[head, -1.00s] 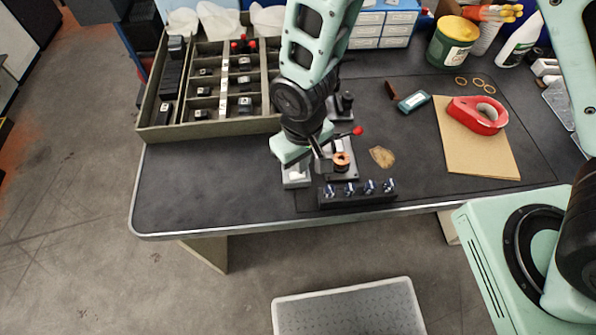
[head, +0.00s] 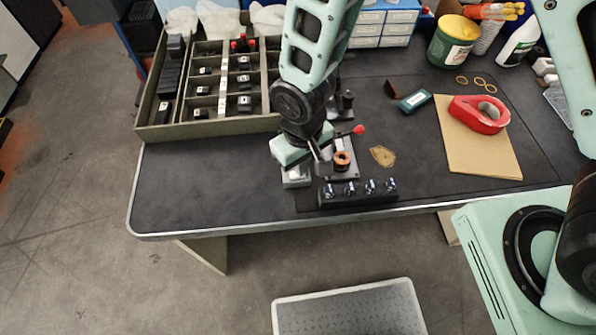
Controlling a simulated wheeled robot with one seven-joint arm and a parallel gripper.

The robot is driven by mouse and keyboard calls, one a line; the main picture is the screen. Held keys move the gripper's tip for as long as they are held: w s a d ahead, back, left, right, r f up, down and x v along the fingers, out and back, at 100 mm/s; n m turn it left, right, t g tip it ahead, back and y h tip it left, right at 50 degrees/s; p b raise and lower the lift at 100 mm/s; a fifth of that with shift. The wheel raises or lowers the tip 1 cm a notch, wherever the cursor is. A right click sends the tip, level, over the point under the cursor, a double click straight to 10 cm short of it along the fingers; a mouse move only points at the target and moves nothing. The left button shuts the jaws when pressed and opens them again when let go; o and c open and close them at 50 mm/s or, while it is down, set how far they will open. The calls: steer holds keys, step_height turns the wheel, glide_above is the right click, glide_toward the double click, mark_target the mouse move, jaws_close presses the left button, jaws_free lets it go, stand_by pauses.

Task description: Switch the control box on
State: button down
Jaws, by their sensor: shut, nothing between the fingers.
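A small light grey box (head: 296,181), which looks like the control box, sits near the front edge of the bench. My gripper (head: 300,168) is shut and empty, right over this box. The green gripper body hides most of the box's top, so the switch and its position cannot be made out. I cannot tell whether the fingertips touch it.
Just right of the box stand a fixture with a copper-coloured ring (head: 342,160) and a red-knobbed lever (head: 358,130). A black block (head: 358,198) with several shiny pieces lies in front. A compartment tray (head: 210,131) stands back left. The bench's left front is clear.

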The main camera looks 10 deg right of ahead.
steer(key=shift+f, duration=0.3)
steer(key=shift+r, duration=0.1)
steer(key=shift+r+p, duration=2.65)
steer(key=shift+r, duration=0.8)
